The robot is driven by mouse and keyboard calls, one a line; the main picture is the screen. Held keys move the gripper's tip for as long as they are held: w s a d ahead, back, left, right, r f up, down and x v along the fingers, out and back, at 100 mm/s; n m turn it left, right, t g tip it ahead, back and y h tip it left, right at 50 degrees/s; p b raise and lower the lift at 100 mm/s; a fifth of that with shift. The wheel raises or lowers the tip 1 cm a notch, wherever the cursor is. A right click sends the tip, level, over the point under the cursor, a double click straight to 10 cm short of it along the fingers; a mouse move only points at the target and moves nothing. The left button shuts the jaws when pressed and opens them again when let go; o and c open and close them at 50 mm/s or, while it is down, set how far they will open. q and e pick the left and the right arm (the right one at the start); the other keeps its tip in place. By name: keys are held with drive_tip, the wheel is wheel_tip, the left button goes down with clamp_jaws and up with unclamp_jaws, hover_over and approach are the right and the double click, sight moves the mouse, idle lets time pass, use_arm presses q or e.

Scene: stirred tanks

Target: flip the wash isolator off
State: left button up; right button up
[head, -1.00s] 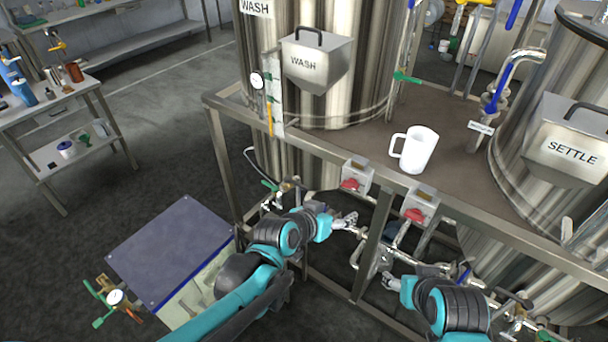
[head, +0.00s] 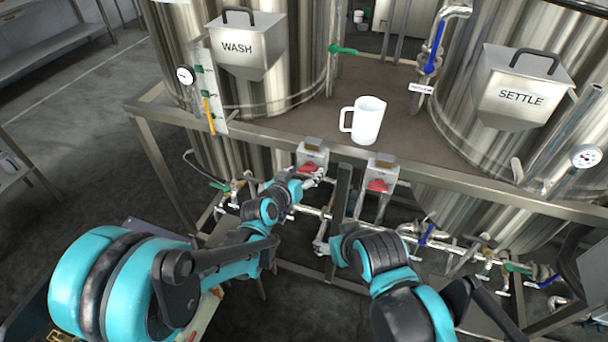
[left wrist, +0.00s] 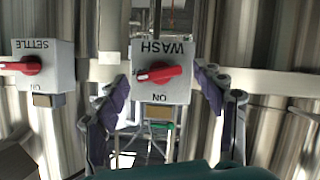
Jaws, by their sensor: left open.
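The wash isolator (head: 313,152) is a grey box with a red handle on the frame rail below the deck. My left gripper (head: 311,181) is close in front of the box. It is open, its dark pads on either side of the box (left wrist: 163,92), with nothing visibly gripped. My right gripper (head: 325,246) is low, left of the right arm; its fingers are too small to read.
The settle isolator (head: 382,168), a similar box with a red handle, sits just right of the wash one. A white jug (head: 367,121) stands on the deck above. Pipes and valves (head: 430,236) run below the rail. Steel WASH and SETTLE tanks stand behind.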

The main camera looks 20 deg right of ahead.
use_arm(q)
drive_tip(key=shift+w+d+f, duration=0.1)
drive_tip(key=shift+w+d, duration=0.1)
drive_tip(key=shift+c, duration=0.3)
drive_tip(key=c, duration=1.1)
drive_tip(key=shift+s+m+t+y, duration=0.15)
drive_tip(key=shift+m+t+y, duration=0.25)
drive_tip(key=shift+m+y, duration=0.5)
drive_tip(key=o, duration=1.2)
drive_tip(key=shift+c, duration=0.2)
